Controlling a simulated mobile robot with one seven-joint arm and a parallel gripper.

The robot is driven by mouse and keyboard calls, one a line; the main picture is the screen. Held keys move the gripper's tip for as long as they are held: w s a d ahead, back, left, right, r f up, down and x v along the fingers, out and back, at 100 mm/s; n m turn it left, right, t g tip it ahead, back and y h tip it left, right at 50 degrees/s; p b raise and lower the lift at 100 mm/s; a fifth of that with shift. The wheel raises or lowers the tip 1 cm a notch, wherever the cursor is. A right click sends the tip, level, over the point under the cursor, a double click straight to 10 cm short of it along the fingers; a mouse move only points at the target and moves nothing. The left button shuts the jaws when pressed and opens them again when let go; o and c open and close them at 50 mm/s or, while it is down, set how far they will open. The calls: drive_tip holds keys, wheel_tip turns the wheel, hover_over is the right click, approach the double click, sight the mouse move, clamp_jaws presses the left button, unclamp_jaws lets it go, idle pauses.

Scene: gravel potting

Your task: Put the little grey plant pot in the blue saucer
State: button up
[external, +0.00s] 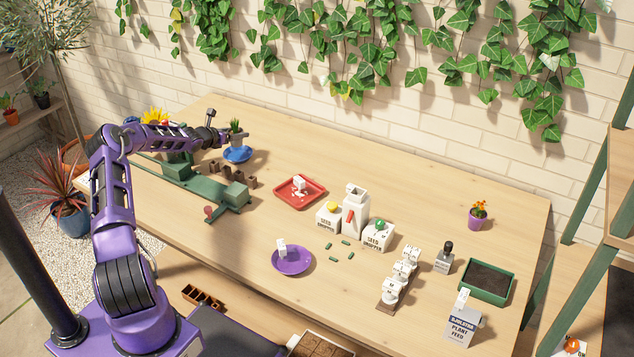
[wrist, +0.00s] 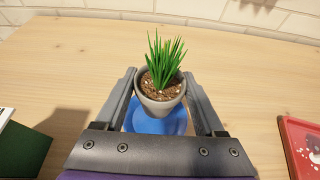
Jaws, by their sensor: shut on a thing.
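The little grey plant pot (wrist: 160,103) holds brown soil and a spiky green plant. My gripper (wrist: 160,88) is shut on the pot, with a finger on each side of it in the wrist view. The pot is upright. In the external view the saucer (external: 238,156) lies on the table at the back left, under my gripper (external: 232,136). I cannot tell whether the pot touches the saucer.
A green bench device (external: 228,199) stands left of the saucer, with small brown pots (external: 236,174) in front. A red tray (external: 300,202) lies to the right, and a purple saucer (external: 302,263) nearer the front. The table behind the blue saucer is clear.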

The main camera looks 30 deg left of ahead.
sight(232, 145)
drive_tip(key=shift+f+b, duration=0.3)
drive_tip(key=shift+f, duration=2.3)
drive_tip(key=o, duration=1.5)
drive_tip(key=shift+r+p, duration=0.25)
drive_tip(key=shift+p, duration=0.05)
drive_tip(key=shift+s, duration=0.35)
drive_tip(key=v, duration=1.1)
drive_tip(key=shift+s, duration=0.2)
drive_tip(key=shift+r, duration=0.1)
